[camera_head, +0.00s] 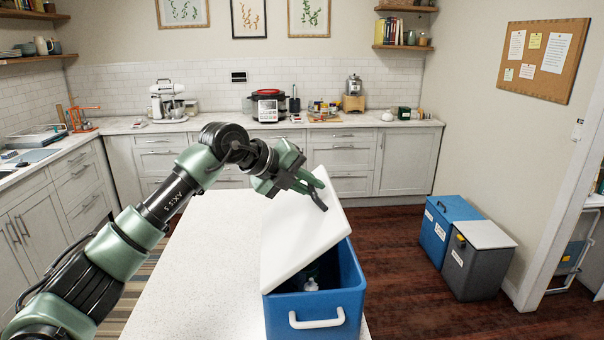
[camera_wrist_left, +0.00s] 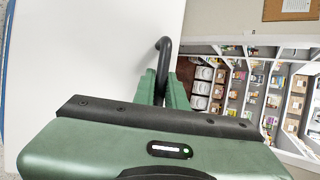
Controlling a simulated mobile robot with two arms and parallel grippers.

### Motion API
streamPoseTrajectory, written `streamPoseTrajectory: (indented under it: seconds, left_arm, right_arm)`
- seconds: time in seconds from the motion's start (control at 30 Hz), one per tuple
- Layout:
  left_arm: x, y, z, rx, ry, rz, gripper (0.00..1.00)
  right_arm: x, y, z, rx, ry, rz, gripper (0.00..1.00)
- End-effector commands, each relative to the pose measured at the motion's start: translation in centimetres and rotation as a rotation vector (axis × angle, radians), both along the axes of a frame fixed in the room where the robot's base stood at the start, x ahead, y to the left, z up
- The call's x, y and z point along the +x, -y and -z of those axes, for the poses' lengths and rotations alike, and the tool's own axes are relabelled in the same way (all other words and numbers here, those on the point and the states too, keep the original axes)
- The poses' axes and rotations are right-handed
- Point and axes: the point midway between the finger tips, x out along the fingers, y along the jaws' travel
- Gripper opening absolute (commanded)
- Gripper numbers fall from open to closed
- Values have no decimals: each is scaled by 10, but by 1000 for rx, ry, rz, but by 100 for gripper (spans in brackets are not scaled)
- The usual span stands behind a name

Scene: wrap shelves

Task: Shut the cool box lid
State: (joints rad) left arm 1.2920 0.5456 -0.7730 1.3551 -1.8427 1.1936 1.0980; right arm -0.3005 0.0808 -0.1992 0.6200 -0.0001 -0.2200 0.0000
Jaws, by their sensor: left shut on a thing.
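The blue cool box (camera_head: 345,290) stands at the right end of the white table. Its white lid (camera_head: 295,235) is partly open, tilted up over the box, with a dark gap at the front and right where a small clear bottle (camera_head: 311,285) shows inside. My right gripper is not in view.
The white table (camera_head: 205,265) is otherwise clear left of the box. A blue bin (camera_head: 440,235) and a grey bin (camera_head: 480,265) stand on the floor at the right. Counters with appliances line the back wall.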

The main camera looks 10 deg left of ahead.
Motion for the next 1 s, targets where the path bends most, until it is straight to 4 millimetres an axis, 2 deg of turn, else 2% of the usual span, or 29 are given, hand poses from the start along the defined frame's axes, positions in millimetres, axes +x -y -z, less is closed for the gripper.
streamPoseTrajectory:
  seconds: [0.07,0.27,0.5,0.7,1.0]
  left_arm:
    - [2,10,6,3,0,4,0]
    - [9,33,29,194,-56,5,0]
    - [16,54,64,394,-117,3,0]
    - [19,62,90,388,-118,3,0]
    - [21,68,108,387,-119,3,0]
  right_arm:
    - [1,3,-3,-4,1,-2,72]
    - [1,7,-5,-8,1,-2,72]
    - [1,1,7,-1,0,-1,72]
    - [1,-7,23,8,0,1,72]
    - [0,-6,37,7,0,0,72]
